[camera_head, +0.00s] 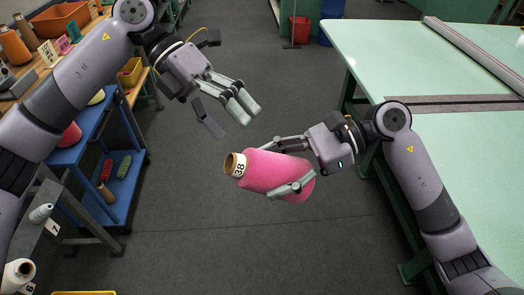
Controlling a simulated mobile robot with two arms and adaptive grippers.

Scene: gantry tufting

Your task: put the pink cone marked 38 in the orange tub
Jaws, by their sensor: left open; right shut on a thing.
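The pink cone marked 38 (276,172) is held in mid-air over the grey floor in the head view. It lies nearly sideways, with its brown tube end and the 38 label facing left. My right gripper (288,166) is shut on the cone's wide right part, one finger above it and one below. My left gripper (228,113) is open and empty, up and left of the cone and apart from it. An orange tub (62,18) stands on the wooden bench at the top left; its inside is only partly visible.
A blue cart (128,182) with spools stands at the left, below the wooden bench. A grey shelf with white cones (18,273) is at the lower left. A pale green table (440,60) fills the right. A yellow edge (84,293) shows at the bottom. The floor between is clear.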

